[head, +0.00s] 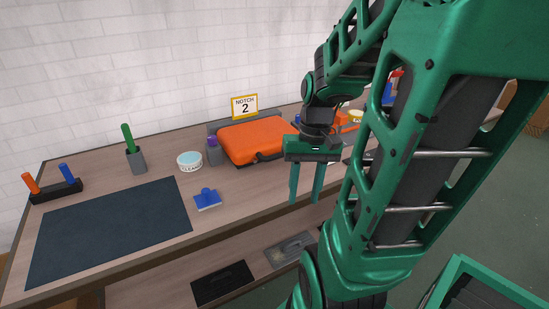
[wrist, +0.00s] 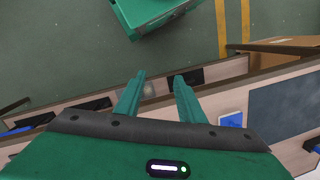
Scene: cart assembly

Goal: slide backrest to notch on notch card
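The notch card (head: 244,107), white with a yellow frame, stands at the back of the workbench and reads "NOTCH 2". An orange padded piece (head: 254,138) with a dark front edge lies in front of it. A grey upright strip (head: 217,126) shows behind the orange piece. I cannot tell for certain which part is the backrest. My gripper (head: 305,188) points down over the bench's front edge, right of the orange piece and apart from it. Its two green fingers are spread with nothing between them, as the wrist view (wrist: 159,82) also shows.
Further left are a green peg (head: 128,138), a peg stand (head: 55,191) and a dark mat (head: 110,232). Plates lie on the lower shelf (head: 150,290).

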